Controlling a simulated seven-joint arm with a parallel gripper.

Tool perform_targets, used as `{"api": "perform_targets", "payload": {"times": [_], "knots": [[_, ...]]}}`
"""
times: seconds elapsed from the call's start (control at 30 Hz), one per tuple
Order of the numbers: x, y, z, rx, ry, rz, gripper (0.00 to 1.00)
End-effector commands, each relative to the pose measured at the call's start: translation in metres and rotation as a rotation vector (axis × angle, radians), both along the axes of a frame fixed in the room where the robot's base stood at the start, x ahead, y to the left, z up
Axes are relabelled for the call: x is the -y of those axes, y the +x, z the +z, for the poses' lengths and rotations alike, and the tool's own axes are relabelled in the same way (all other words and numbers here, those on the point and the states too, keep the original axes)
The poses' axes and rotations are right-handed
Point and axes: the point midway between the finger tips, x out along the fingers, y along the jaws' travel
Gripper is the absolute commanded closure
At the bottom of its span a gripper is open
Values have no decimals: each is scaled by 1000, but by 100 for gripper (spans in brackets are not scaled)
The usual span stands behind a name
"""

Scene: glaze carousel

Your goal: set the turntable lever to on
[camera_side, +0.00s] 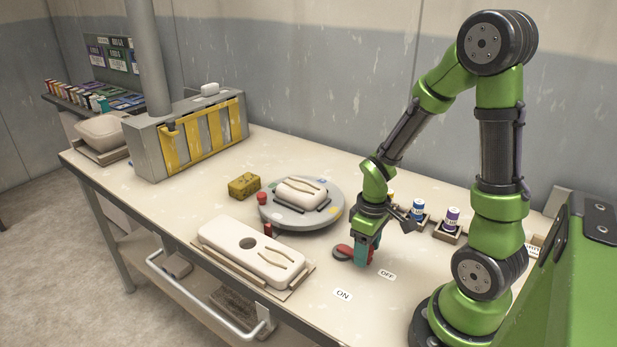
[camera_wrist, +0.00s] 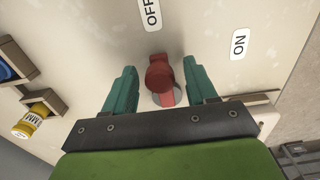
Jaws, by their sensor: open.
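The turntable lever (camera_side: 343,248) is red on a round grey base, partly hidden by my gripper in the side view. In the wrist view the lever (camera_wrist: 160,76) has its knob toward the OFF label (camera_wrist: 152,12); the ON label (camera_wrist: 239,43) lies to the right. My gripper (camera_side: 363,256) is low over the table at the lever. In the wrist view its teal fingers (camera_wrist: 159,68) are open on either side of the knob, with a gap showing on each side. The round grey turntable (camera_side: 290,220) carries a white mould.
A long white mould (camera_side: 254,252) lies on a board to the left of the lever. A yellow sponge (camera_side: 243,185) and a red-topped item (camera_side: 262,198) are by the turntable. Glaze jars in small holders, one purple (camera_side: 451,219), stand behind. The table around the labels is clear.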

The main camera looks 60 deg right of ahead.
Motion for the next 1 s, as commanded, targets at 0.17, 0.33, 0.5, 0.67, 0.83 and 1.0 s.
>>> {"api": "perform_targets", "payload": {"times": [0.17,0.33,0.5,0.67,0.83,1.0], "knots": [[0,0,0,0,0,0,48],[0,0,0,-1,0,0,74],[0,0,0,0,0,0,100],[0,0,0,0,0,0,100],[0,0,1,0,0,-8,100],[-4,0,1,0,0,-54,100]]}}
